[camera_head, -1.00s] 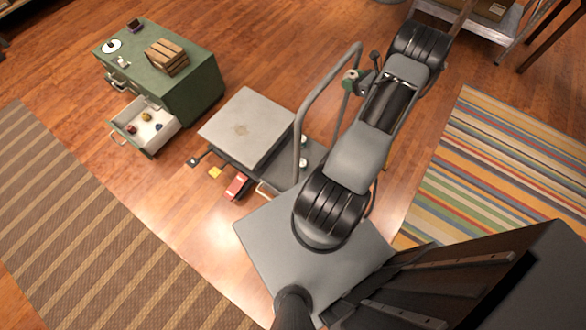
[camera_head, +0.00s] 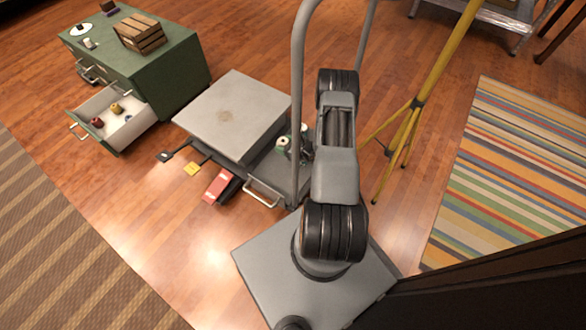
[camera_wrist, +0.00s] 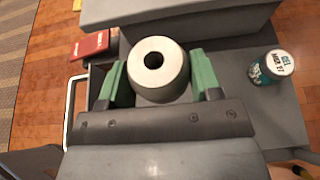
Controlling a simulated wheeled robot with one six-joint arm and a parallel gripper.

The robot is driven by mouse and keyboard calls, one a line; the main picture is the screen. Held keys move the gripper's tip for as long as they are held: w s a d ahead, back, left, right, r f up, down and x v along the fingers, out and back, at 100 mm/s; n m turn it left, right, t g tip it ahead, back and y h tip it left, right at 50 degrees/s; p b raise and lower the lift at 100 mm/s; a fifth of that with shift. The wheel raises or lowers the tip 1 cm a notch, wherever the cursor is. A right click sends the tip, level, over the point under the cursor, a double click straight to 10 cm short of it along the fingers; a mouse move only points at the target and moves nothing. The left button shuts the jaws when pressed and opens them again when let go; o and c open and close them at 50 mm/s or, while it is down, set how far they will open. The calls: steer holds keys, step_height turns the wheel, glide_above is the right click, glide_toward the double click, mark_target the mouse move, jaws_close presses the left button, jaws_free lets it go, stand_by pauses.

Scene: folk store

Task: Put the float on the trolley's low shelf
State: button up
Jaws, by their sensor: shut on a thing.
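My gripper (camera_wrist: 160,82) is shut on the float (camera_wrist: 172,88), a pale grey round piece with a dark hole in its top, held between two green fingers. In the wrist view the float is over the trolley's dark grey low shelf (camera_wrist: 226,72); I cannot tell whether it touches it. In the head view the trolley has a pale raised deck (camera_head: 215,125) and the low shelf (camera_head: 270,172) below it. My arm largely hides the gripper there. A labelled jar (camera_wrist: 262,72) stands on the shelf, right of the float.
A red book-like thing (camera_head: 217,186) and a yellow tag (camera_head: 192,169) are beside the trolley's front edge. The trolley's handle (camera_head: 299,80) rises near my arm. A green cabinet (camera_head: 175,70) with an open drawer (camera_head: 125,128) is left. A yellow tripod (camera_head: 405,125) stands right.

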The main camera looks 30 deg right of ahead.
steer(key=b, duration=0.3)
glide_above(281, 174)
step_height(281, 174, down, 7)
step_height(281, 174, down, 10)
steer(key=b, duration=0.5)
steer(key=shift+d+r, duration=0.1)
steer(key=shift+r, duration=0.1)
steer(key=shift+f, duration=0.15)
steer(key=o, duration=0.9)
